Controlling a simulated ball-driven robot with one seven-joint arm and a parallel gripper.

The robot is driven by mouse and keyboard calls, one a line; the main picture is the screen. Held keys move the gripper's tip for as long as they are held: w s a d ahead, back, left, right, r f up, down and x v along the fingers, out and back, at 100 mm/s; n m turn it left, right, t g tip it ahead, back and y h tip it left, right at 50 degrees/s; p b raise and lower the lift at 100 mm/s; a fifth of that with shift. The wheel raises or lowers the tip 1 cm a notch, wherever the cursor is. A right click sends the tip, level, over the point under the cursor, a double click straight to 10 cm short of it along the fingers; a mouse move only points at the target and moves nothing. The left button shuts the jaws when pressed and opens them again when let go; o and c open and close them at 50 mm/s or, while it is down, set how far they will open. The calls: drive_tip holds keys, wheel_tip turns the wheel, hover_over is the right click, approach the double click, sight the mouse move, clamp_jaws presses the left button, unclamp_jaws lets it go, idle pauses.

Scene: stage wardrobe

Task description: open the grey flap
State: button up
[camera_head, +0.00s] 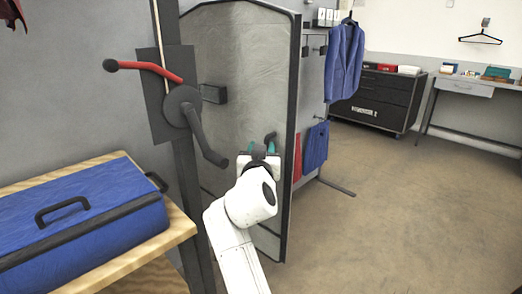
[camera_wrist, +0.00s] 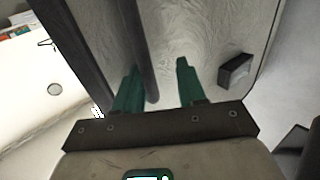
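The grey flap (camera_head: 240,85) is a tall crinkled grey panel with a dark frame, standing upright beside a dark post. A dark handle (camera_head: 270,137) shows near its right edge, at my gripper (camera_head: 260,148). In the wrist view the flap (camera_wrist: 205,30) fills the middle. A dark bar, seemingly the handle (camera_wrist: 138,40), runs down between the teal fingers of my gripper (camera_wrist: 157,66). The fingers are apart, with the bar close to the left finger and a gap to the right one. Whether the bar touches a finger I cannot tell.
A red-handled crank (camera_head: 185,105) is on the post, left of the flap. A blue case (camera_head: 80,225) lies on a wooden table (camera_head: 182,228) at the lower left. A blue jacket (camera_head: 344,62) hangs on the right. The floor (camera_head: 400,215) to the right is clear.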

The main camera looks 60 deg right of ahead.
drive_tip(key=shift+s, duration=0.1)
drive_tip(key=b+v, duration=0.1)
drive_tip(key=v, duration=0.9)
drive_tip(key=shift+a, duration=0.35)
drive_tip(key=shift+s, duration=0.1)
